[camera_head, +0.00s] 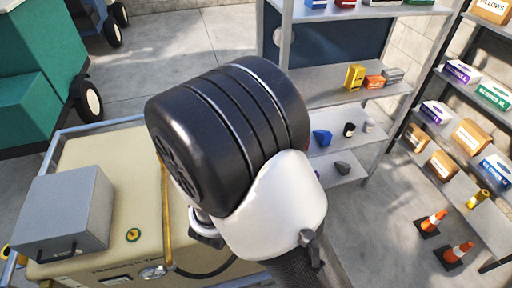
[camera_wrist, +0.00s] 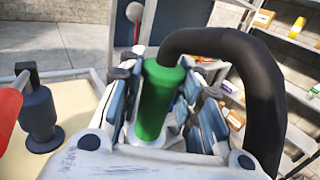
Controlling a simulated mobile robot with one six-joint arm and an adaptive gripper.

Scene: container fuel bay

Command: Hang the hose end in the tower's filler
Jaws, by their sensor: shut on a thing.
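In the wrist view my gripper (camera_wrist: 166,98) is shut on the green grip of the hose end (camera_wrist: 154,100), which stands between the blue-grey finger pads. A thick black hose (camera_wrist: 262,85) curves from the top of the grip over to the right and down. In the head view my arm's large black and white joint covers the middle, so my gripper and the hose end are hidden there. I cannot make out the tower's filler for certain in either view. The lower end of the hose end is hidden behind my gripper.
A dark grey cylinder (camera_wrist: 40,118) stands left in the wrist view. Shelves (camera_head: 335,82), teal equipment (camera_head: 45,65) and cones (camera_head: 457,252) stand around; floor shows between.

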